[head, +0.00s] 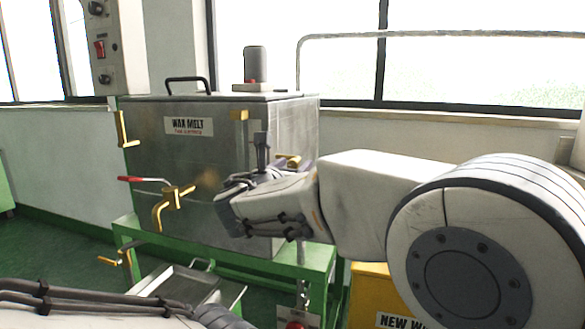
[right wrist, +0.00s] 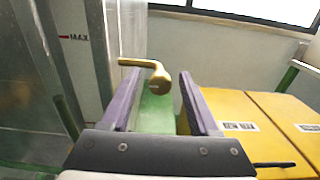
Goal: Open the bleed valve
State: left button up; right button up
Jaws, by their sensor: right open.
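The wax melt tank (head: 160,150) is a metal box on a green stand. A brass lever handle (head: 288,160) shows at its right side, beside my right gripper (head: 284,170). In the right wrist view this brass handle (right wrist: 145,65) has a bent, rounded end that lies near the gap between the purple finger pads. My right gripper (right wrist: 160,80) is open, and I see no firm contact with the handle. I cannot tell for sure that this handle is the bleed valve. My left arm shows at the bottom edge of the head view; its jaws cannot be made out.
A brass tap (head: 172,200) with a red lever is on the tank's front. A metal tray (head: 168,282) lies below it. Yellow boxes (right wrist: 245,105) stand at the right in the right wrist view. A wall and windows are behind the tank.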

grip_shut()
